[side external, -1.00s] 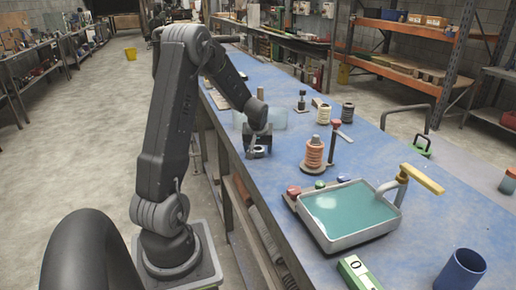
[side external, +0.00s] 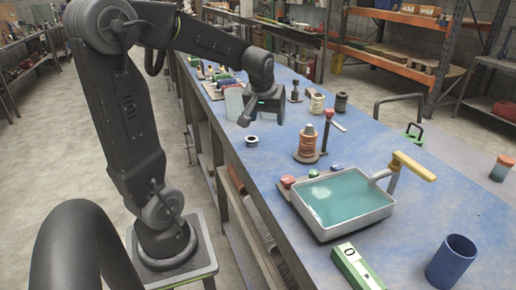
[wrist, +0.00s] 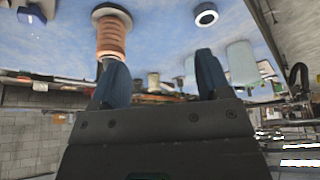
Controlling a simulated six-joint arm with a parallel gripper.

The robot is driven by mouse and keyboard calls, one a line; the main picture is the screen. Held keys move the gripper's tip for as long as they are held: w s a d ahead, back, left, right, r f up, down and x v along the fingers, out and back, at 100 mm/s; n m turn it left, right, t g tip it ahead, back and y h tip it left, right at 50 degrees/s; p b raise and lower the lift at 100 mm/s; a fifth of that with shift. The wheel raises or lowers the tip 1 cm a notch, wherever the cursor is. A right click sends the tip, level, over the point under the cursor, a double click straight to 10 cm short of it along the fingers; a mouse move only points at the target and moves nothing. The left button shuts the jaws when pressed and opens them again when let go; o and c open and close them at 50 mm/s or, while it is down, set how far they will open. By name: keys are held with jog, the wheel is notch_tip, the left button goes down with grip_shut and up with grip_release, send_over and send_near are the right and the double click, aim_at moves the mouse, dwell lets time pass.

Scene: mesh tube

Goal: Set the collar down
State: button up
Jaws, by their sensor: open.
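The collar (side external: 251,140), a small dark ring with a pale rim, lies flat on the blue bench top near its left edge. It shows as a ring in the wrist view (wrist: 206,17), at the upper right. My gripper (side external: 262,110) is above the bench, clear of the collar, behind it and to its right in the side view. In the wrist view my gripper (wrist: 160,75) has its two blue fingers spread wide with nothing between them.
A copper-coloured spool (side external: 308,144) stands right of the collar. A tray of teal liquid (side external: 340,204) is nearer the camera. A pale translucent cylinder (side external: 234,104) stands behind the collar. Bare bench surrounds the collar.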

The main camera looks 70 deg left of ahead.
jog(key=s+d+r+m+t+h, duration=0.1)
jog(key=s+d+m, duration=0.4)
jog(key=d, duration=0.6)
jog(key=s+d+r+m+t+h, duration=0.1)
jog(key=s+d+m, duration=0.4)
jog(key=d, duration=0.6)
jog(key=shift+s+d+t+h, duration=0.15)
jog(key=shift+s+t+h, duration=0.2)
jog(key=shift+h, duration=0.45)
